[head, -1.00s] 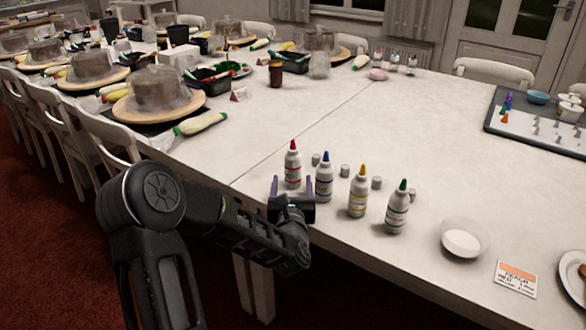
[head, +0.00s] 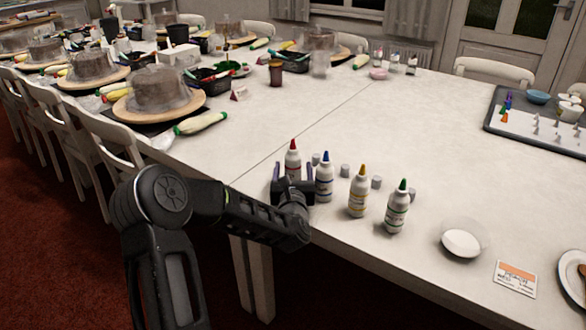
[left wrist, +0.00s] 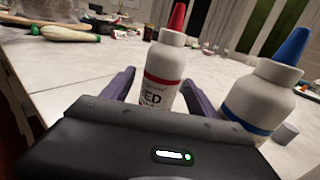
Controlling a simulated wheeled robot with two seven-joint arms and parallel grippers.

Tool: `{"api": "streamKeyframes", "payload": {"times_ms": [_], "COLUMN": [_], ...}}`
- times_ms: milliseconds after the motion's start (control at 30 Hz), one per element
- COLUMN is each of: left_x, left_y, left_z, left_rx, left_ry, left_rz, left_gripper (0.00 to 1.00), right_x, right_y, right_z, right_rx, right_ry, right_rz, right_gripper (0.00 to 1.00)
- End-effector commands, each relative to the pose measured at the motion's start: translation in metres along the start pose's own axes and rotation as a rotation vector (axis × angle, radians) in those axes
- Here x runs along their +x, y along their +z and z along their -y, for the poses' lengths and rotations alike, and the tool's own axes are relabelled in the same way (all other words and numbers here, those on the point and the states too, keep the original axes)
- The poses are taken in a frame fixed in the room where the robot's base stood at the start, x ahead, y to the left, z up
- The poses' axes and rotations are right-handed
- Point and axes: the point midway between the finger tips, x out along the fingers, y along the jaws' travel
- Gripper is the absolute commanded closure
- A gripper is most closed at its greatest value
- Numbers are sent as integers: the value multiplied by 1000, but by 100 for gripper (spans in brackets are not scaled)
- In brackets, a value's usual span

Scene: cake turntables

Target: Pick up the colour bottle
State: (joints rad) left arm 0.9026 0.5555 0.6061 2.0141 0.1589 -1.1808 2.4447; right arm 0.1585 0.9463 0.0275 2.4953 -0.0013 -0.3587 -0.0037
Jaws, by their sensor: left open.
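A row of white colour bottles stands upright near the table's front edge: one with a red tip (head: 293,155), one with a blue tip (head: 325,178), one with a yellow tip (head: 358,191) and one with a green tip (head: 397,208). My left gripper (head: 294,175) is open at the red-tipped bottle. In the left wrist view the red bottle (left wrist: 164,70), its label partly reading "ED", stands between the two purple fingers; I cannot tell whether they touch it. The gripper hides its lower part. The blue bottle (left wrist: 262,98) stands just right of the right finger.
Small grey caps (head: 345,171) lie behind the bottles. A bowl (head: 463,240) and a card (head: 516,278) are to the right. Cake turntables (head: 160,100) with covered cakes and piping bags (head: 202,123) are at the left. The table's middle (head: 370,120) is clear.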

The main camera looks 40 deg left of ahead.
Motion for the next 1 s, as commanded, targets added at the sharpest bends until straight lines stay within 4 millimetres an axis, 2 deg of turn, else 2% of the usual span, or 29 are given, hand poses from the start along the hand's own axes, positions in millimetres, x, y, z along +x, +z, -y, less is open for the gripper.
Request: {"api": "streamKeyframes", "payload": {"times_ms": [433, 900, 1000], "left_x": [0, 0, 0], "left_y": [0, 0, 1], "left_z": [0, 0, 0], "left_rx": [0, -1, -1], "left_ry": [1, 1, 1], "left_rz": [0, 0, 1], "left_gripper": [32, 70, 75], "right_x": [0, 0, 0], "right_y": [0, 0, 0], "right_z": [0, 0, 0], "right_rx": [0, 0, 0], "right_ry": [0, 0, 0], "right_rz": [0, 0, 0], "right_gripper": [64, 64, 64]}}
